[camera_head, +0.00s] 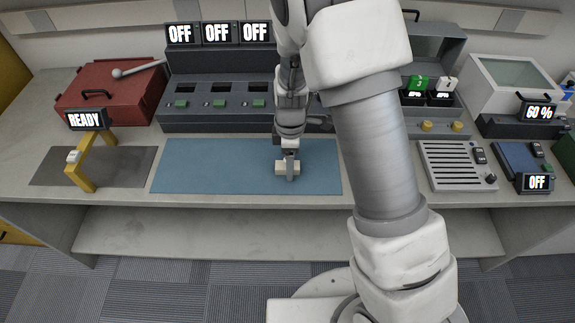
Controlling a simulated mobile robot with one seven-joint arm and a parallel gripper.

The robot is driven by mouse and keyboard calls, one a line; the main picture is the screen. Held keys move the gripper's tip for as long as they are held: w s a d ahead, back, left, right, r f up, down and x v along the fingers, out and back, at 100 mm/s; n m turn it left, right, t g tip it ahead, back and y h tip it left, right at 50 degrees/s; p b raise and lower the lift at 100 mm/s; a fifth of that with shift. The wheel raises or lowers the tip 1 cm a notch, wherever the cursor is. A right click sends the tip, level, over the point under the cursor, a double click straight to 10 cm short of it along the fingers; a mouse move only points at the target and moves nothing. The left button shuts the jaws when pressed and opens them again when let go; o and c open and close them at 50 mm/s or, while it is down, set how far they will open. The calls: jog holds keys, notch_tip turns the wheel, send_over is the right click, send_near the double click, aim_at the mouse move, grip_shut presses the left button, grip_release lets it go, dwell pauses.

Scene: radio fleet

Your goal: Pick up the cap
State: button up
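My gripper (289,160) points down over the blue mat (220,165), at the right part of the mat. A small cream-coloured piece (281,169) shows on both sides of the gripper's dark tip. I cannot tell whether it is the cap, another part or a piece of the gripper, nor whether it is held. My arm hides the area to the right of the mat. I cannot pick out a cap with certainty in this view.
A grey console (215,115) with several OFF displays stands behind the mat. A red toolbox (110,92) and a yellow stand (90,158) marked READY are at left. A slotted grey unit (452,165) and a white bin (508,82) are at right. The mat's left half is clear.

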grip_shut()
dwell(0.4)
